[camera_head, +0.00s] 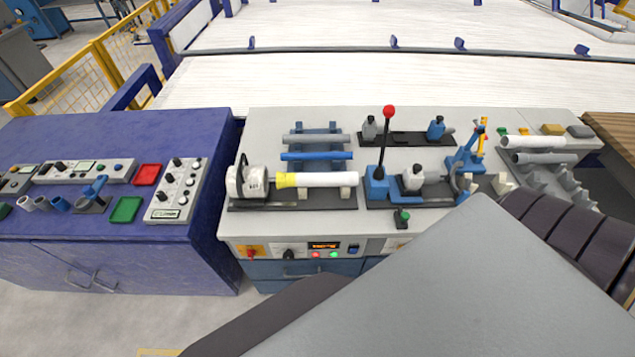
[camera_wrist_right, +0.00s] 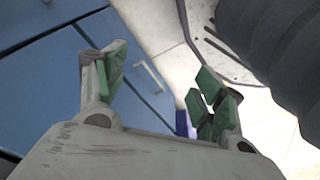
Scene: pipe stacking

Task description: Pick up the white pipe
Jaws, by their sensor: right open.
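A white pipe (camera_head: 325,180) with a yellow band at its left end lies level in the black-based machine with the white head, at the middle of the workbench. A second white pipe (camera_head: 532,142) lies on the rack at the right, above a grey pipe (camera_head: 541,158). My right gripper (camera_wrist_right: 160,77) is open and empty in the right wrist view, with blue cabinet fronts and pale floor behind its green finger pads. No pipe shows there. In the head view my arm covers the lower right and the right gripper cannot be made out. My left gripper is in no view.
Grey and blue pipes (camera_head: 316,156) lie on a blue rack behind the machine. A lever with a red knob (camera_head: 388,111) stands upright to its right. A purple bench (camera_head: 60,140) with control boxes is at the left. A bar runs behind the workbench.

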